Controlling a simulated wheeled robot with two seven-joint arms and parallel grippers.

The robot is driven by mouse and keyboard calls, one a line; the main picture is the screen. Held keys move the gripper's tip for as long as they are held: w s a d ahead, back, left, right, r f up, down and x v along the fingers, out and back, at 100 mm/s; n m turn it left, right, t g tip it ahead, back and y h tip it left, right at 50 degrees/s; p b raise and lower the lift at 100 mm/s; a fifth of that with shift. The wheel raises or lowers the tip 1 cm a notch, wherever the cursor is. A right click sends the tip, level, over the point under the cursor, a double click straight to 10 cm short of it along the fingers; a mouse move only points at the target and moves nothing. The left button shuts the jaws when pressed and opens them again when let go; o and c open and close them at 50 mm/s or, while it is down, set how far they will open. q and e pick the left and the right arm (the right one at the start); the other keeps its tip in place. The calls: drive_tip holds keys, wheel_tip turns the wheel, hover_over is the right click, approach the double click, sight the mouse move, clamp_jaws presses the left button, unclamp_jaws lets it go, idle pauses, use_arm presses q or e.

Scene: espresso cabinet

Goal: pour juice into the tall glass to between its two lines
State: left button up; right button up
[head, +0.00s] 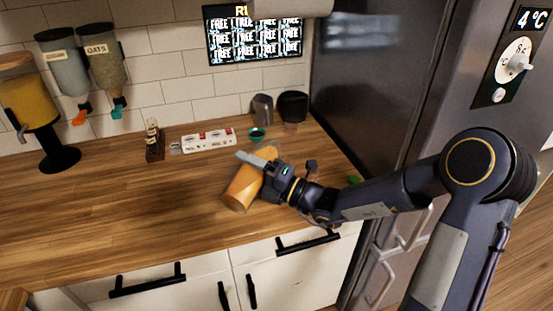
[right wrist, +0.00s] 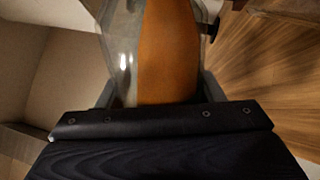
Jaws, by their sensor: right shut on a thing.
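A clear vessel with orange juice (head: 243,187) is tilted over the wooden counter, its lower end toward the front left. My right gripper (head: 266,167) is shut on it from the right. In the right wrist view the same vessel (right wrist: 168,50) stands between the fingers, with juice along one side and clear wall along the other. I cannot tell whether it touches the counter. No separate tall glass and no lines can be made out; the arm and vessel hide part of the counter. My left gripper is not in view.
A juice dispenser (head: 28,95) stands at the left, beside wall-mounted dispensers (head: 105,58). A white tray (head: 208,141), a teal cup (head: 257,134), a metal cup (head: 262,108) and a black container (head: 293,106) stand behind. A fridge (head: 385,75) bounds the right. The left counter is clear.

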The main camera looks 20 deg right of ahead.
drive_tip(key=shift+r+m+p, duration=0.25)
drive_tip(key=shift+m+p, duration=0.05)
drive_tip(key=shift+p, duration=0.2)
idle(0.3)
drive_tip(key=shift+w+d+m+p, duration=0.1)
drive_tip(key=shift+m+p, duration=0.3)
drive_tip(key=shift+p, duration=0.05)
idle(1.0)
